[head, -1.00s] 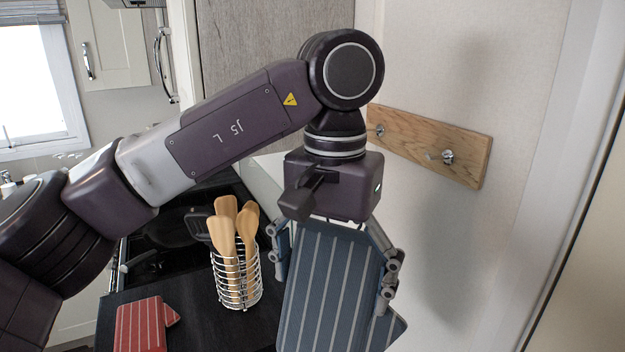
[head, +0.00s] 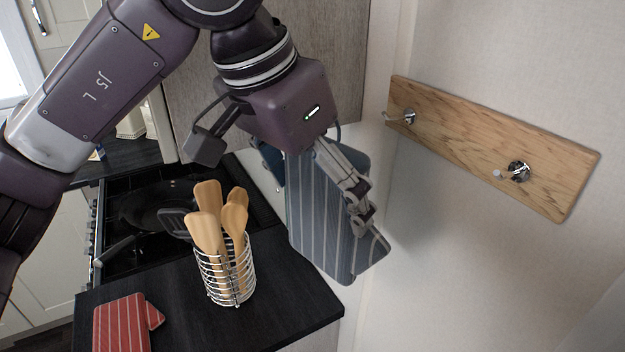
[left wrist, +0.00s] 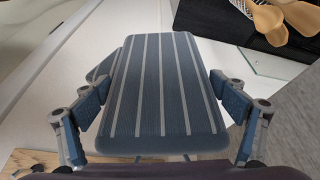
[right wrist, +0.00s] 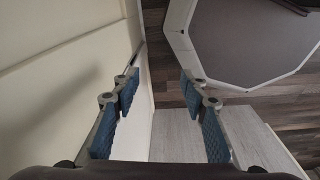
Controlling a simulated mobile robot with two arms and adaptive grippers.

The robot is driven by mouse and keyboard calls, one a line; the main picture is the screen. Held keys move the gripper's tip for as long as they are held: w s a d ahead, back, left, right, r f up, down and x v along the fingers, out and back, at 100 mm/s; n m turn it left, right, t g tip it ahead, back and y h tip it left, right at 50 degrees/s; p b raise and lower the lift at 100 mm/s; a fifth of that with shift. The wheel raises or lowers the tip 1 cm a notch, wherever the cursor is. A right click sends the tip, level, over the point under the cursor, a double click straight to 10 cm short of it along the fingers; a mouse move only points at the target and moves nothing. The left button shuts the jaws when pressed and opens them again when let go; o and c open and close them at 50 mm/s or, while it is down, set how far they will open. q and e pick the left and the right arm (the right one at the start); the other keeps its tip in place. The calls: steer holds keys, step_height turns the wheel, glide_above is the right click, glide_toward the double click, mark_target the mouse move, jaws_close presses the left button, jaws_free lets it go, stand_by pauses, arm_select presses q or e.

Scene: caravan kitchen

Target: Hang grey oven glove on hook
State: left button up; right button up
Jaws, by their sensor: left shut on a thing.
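The grey-blue striped oven glove (head: 312,235) hangs from my left gripper (head: 318,190), which is shut on it. In the left wrist view the glove (left wrist: 160,75) lies between the two fingers of the left gripper (left wrist: 160,100). A wooden board (head: 460,145) on the wall carries two metal hooks, a left hook (head: 408,116) and a right hook (head: 518,172). Both hooks are bare. The glove is to the left of the board and lower than the left hook, apart from it. My right gripper (right wrist: 157,90) is open and empty in the right wrist view.
A wire holder (head: 228,275) with wooden utensils stands on the black counter (head: 280,300), left of the glove. A red striped glove (head: 122,325) lies at the counter's front left. A hob with a pan (head: 155,210) is behind. The wall below the board is clear.

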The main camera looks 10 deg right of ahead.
arm_select(q)
steer(key=shift+s+d+r, duration=0.1)
steer(key=shift+s+d, duration=0.1)
steer(key=shift+d, duration=0.05)
steer(key=shift+s+d+r+p, duration=0.15)
steer(key=shift+s+d+p, duration=0.2)
steer(key=shift+d, duration=0.35)
steer(key=shift+w+d, duration=0.2)
steer(key=shift+d, duration=0.05)
steer(key=shift+w+d, duration=0.25)
steer(key=d, duration=0.2)
steer(key=w+d+f+p, duration=0.1)
steer(key=d, duration=0.1)
steer(key=w+d+f+p, duration=0.1)
steer(key=d, duration=0.1)
steer(key=shift+w+d+f, duration=0.15)
steer(key=shift+w, duration=0.05)
arm_select(e)
steer(key=s+r, duration=0.2)
steer(key=shift+s+r, duration=0.3)
steer(key=shift+r, duration=0.05)
arm_select(q)
steer(key=shift+f, duration=0.1)
